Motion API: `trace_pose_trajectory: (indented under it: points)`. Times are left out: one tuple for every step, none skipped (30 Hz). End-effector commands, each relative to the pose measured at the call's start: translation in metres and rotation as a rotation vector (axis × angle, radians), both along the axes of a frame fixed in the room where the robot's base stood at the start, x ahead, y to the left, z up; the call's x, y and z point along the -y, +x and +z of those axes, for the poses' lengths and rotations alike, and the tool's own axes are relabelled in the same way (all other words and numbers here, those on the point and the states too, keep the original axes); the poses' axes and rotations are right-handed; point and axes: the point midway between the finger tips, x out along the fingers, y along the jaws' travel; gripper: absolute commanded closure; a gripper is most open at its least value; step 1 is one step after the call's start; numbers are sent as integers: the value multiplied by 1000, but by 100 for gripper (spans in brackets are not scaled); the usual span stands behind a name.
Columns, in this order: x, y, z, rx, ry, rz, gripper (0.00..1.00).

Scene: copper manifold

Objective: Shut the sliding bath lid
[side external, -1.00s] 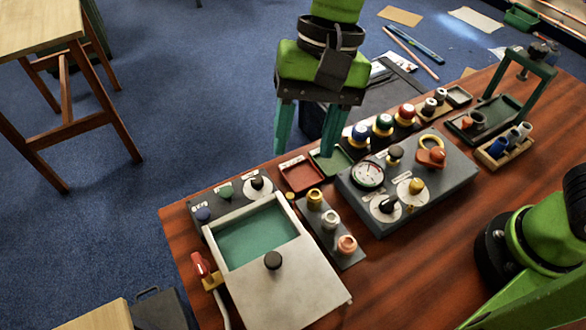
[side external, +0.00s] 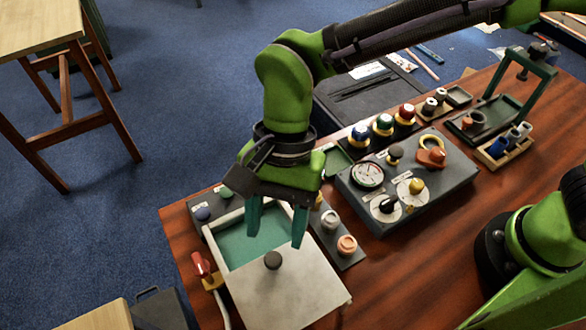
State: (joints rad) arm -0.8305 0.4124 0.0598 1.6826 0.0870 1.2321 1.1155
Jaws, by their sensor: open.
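The bath (side external: 226,235) is a pale-rimmed box with green liquid or a green floor inside, at the front left of the table. Its sliding lid (side external: 288,292) is a flat grey plate with a round black knob (side external: 272,260). The lid lies over the near part and sticks out past the bath; the far part of the bath is uncovered. My gripper (side external: 275,237) is open and empty, its two teal fingers pointing down above the bath, close to the knob in the picture. I cannot tell the height gap. My gripper hides part of the far rim.
A panel with a gauge and knobs (side external: 367,174) stands right of the bath, with a strip of round fittings (side external: 346,245) between them. A red-handled valve (side external: 203,266) with a hose sits at the bath's left. Bare wood (side external: 420,270) lies at the right front.

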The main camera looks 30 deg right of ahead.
Motion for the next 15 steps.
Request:
trace_pose_trajectory:
  points:
    - [-2,-3,-10,-2,-4,3,47]
    - [-4,-5,-15,-3,-3,2,47]
    - [-5,-7,-21,-3,-3,1,47]
    - [-7,-8,-25,-1,-3,1,47]
    - [-8,-9,-28,-2,-2,1,47]
    - [-9,-10,-33,-1,-1,1,47]
    - [-10,-11,-36,-2,-2,1,47]
    - [-11,-11,-38,-2,-2,1,47]
    - [-12,-12,-40,0,-1,0,47]
    - [-12,-12,-42,1,0,1,47]
    - [-12,-13,-43,1,0,1,47]
    - [-13,-13,-44,0,0,0,47]
    - [-13,-13,-44,0,0,0,47]
    - [-13,-13,-44,1,1,0,47]
    - [-13,-13,-45,1,1,0,47]
